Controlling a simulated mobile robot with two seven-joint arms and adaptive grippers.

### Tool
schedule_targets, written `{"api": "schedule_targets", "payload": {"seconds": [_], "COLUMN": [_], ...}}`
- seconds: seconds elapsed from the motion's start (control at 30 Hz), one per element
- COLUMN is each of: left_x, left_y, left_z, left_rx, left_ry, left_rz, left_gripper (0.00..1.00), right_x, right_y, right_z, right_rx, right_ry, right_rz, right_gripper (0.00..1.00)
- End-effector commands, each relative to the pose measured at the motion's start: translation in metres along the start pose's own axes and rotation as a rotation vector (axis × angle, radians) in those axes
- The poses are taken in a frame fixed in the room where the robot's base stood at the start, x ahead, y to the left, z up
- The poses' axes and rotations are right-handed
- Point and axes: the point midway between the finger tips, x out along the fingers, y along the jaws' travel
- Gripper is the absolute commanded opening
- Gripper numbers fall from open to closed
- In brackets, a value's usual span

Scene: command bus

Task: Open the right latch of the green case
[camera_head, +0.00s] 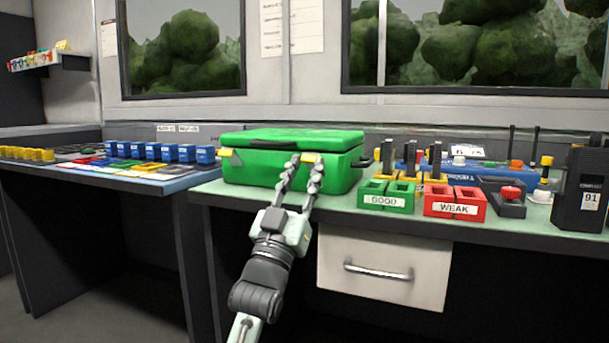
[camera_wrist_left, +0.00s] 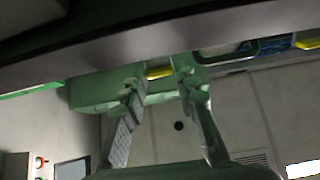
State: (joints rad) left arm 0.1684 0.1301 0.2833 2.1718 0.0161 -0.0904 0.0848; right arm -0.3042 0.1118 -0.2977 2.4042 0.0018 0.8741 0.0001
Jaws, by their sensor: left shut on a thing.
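The green case (camera_head: 265,175) stands on the bench with its lid (camera_head: 290,138) down and a dark handle (camera_head: 272,145) on its front. Its left latch (camera_head: 226,153) is a yellow tab at the front left. The yellow right latch (camera_head: 311,158) is at the front right, between the fingertips of my left gripper (camera_head: 307,160). In the left wrist view the yellow latch (camera_wrist_left: 159,72) also lies between the two fingers of my left gripper (camera_wrist_left: 160,75), which is shut on it. The fingers hide part of the latch. My right gripper is in neither view.
Green GOOD bins (camera_head: 386,200) and red WEAK bins (camera_head: 454,208) stand right of the case. A black radio (camera_head: 580,190) is at the far right. A drawer (camera_head: 385,265) is under the bench top. Blue blocks (camera_head: 170,152) stand on the left table.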

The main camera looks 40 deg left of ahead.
Motion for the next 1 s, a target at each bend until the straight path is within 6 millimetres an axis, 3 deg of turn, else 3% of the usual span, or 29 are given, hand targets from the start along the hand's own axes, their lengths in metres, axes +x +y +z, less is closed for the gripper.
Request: {"api": "schedule_targets", "payload": {"seconds": [0.3,0.33,0.47,0.8,1.0], "left_x": [0.000,0.000,0.000,-0.003,-0.030], "left_y": [0.000,0.000,0.000,0.000,0.000], "left_z": [0.001,0.001,0.000,0.001,0.002], "left_rx": [-0.001,-0.001,-0.001,-0.001,-0.001], "left_ry": [0.000,0.000,-0.001,-0.001,-0.005], "left_rz": [0.000,0.000,0.000,0.000,0.000], "left_gripper": [0.00,0.32,0.49,0.50,0.50], "right_x": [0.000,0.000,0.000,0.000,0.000], "right_y": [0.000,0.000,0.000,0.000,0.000], "right_z": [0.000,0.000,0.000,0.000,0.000], "right_rx": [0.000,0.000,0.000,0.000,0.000], "right_ry": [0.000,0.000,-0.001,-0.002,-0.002], "right_rz": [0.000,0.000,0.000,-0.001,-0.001], "right_gripper": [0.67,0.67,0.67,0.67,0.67]}}
